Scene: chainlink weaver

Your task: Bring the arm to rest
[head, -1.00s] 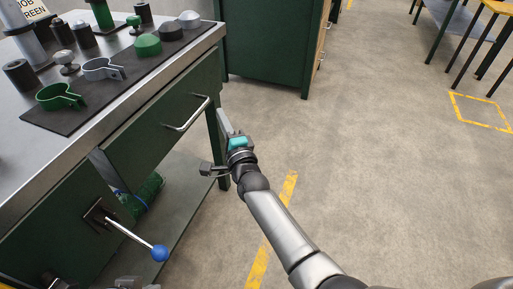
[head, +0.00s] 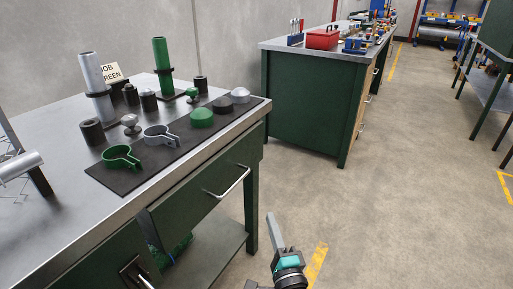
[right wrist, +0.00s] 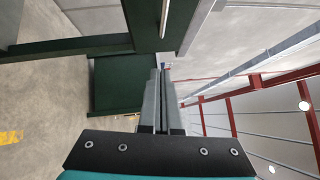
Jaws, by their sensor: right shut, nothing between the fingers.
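My right gripper (head: 271,218) is low in the head view, beside the front-right leg of the green workbench (head: 251,215). Its fingers point up in the picture and hold nothing. In the right wrist view its two fingers (right wrist: 162,88) lie together, shut, with nothing between them. Most of my right arm is below the edge of the head view. My left gripper is not in view.
The workbench's steel top (head: 60,205) carries a dark mat (head: 180,150) with green and grey clamps and knobs. A drawer handle (head: 234,182) sticks out near my right gripper. A second green bench (head: 300,105) stands behind.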

